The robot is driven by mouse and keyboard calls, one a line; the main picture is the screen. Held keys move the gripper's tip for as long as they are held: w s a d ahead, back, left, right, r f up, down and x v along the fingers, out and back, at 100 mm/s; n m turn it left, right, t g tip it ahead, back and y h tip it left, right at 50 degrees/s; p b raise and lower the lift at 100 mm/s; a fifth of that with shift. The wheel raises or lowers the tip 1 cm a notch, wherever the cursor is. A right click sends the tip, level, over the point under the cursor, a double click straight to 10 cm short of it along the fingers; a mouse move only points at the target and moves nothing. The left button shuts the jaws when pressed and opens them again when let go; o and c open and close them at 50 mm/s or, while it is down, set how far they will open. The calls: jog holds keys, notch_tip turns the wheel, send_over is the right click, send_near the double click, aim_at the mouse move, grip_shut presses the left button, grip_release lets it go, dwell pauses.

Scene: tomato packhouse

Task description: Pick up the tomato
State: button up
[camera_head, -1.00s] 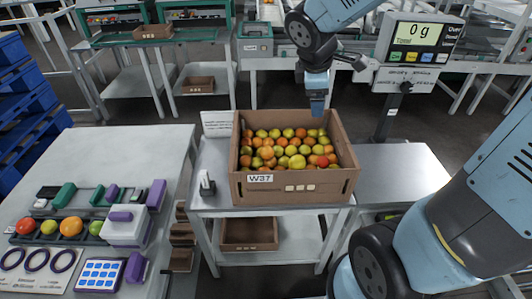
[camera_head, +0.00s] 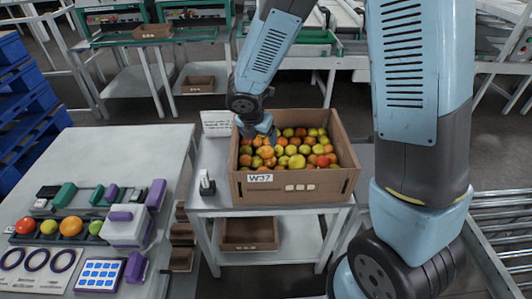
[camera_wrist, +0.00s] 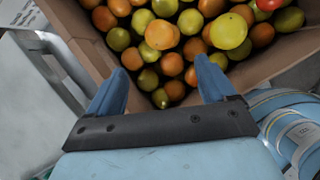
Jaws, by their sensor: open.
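A cardboard crate (camera_head: 335,187) marked W37 stands on a small table and is filled with orange, yellow-green and a few red tomatoes (camera_head: 292,150). My gripper (camera_head: 266,138) is over the crate's left part, pointing down. In the wrist view my gripper (camera_wrist: 158,70) has its two blue fingers apart with nothing held. An orange tomato (camera_wrist: 172,64) and a yellow-green tomato (camera_wrist: 148,80) show between the fingertips, beyond or below them; contact cannot be told. A large yellow-green tomato (camera_wrist: 229,31) lies to the right, and a red tomato (camera_wrist: 268,4) at the top edge.
The crate wall (camera_wrist: 85,40) runs close to the left finger. A left table (camera_head: 140,150) holds a row with a red tomato (camera_head: 26,226) and other fruit, rings and a purple-white device. A white sign (camera_head: 216,122) stands behind the crate's left corner. An empty-looking box sits below.

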aim_at(265, 150)
jog(key=shift+x, duration=5.7)
jog(key=shift+d, duration=0.1)
jog(key=shift+c, duration=0.2)
jog(key=c, duration=0.8)
jog(key=shift+w+r, duration=0.1)
jog(key=shift+r, duration=0.05)
